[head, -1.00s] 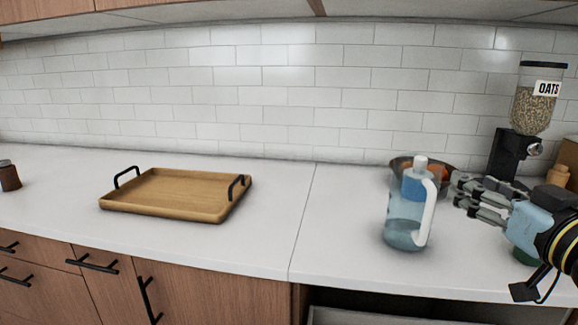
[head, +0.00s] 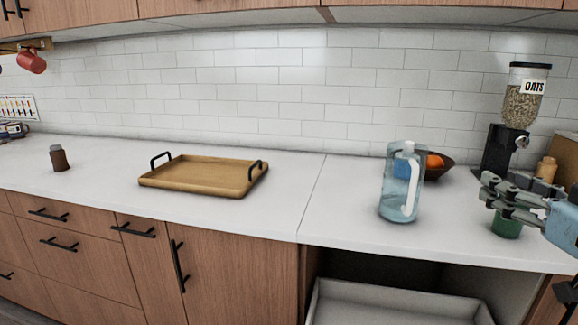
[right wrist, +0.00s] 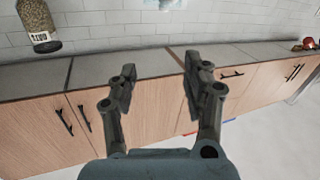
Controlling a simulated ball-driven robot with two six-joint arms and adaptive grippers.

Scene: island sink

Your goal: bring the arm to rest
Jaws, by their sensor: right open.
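My right gripper (head: 490,200) is at the right edge of the head view, open and empty, in front of the counter's right part. In the right wrist view its two fingers (right wrist: 158,82) stand apart with nothing between them, facing the wooden cabinet fronts. A clear blue water pitcher (head: 392,190) with a white handle stands upright on the counter, left of the gripper and apart from it. My left gripper is not in view.
A wooden tray (head: 200,188) with black handles lies empty on the counter. A dark bowl (head: 441,168) with orange fruit, an oats dispenser (head: 523,105) and a green container (head: 507,228) stand at the right. An open drawer (head: 390,305) is below. The counter between tray and pitcher is clear.

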